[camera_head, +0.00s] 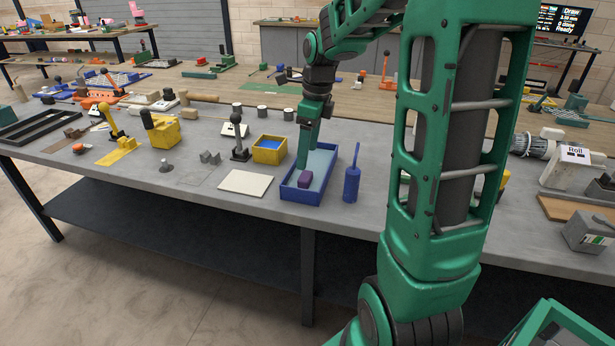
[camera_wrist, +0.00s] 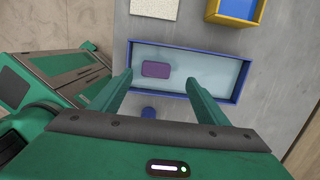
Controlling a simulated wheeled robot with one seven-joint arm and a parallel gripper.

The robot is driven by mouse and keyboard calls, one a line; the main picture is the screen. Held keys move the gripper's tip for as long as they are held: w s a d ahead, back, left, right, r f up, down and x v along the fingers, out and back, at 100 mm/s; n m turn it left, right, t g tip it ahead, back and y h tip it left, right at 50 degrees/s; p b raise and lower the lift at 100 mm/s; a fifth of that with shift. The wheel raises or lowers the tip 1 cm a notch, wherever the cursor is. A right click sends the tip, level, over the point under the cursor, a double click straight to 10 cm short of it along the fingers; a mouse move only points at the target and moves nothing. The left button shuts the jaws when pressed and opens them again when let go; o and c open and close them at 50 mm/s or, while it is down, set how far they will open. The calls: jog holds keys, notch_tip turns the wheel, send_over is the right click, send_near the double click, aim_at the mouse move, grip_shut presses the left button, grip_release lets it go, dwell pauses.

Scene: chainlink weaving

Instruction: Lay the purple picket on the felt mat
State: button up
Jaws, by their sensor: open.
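The purple picket (camera_head: 304,181) looks like a small rounded block. It lies inside a blue-walled tray (camera_head: 308,198) with a pale blue floor, near the tray's front end. The picket (camera_wrist: 156,69) and the tray (camera_wrist: 238,80) also show in the wrist view. My gripper (camera_head: 303,162) points down over the tray. In the wrist view my gripper (camera_wrist: 158,80) is open and empty, with its fingers apart on either side of the picket's line. A flat cream square (camera_head: 245,183), perhaps the felt mat, lies left of the tray, bare; its edge shows in the wrist view (camera_wrist: 155,8).
A yellow bin with a blue inside (camera_head: 269,150) stands behind the cream square. A blue handled tool (camera_head: 351,184) stands right of the tray. A black-knobbed lever (camera_head: 239,145) stands left of the bin. The grey table's front edge is close to the tray.

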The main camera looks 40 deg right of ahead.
aim_at(305, 175)
jog(key=shift+a+f, duration=0.2)
jog(key=shift+f, duration=1.5)
jog(key=shift+a+f, duration=0.2)
jog(key=shift+f, duration=1.45)
jog(key=c, duration=1.3)
jog(key=shift+r, duration=0.1)
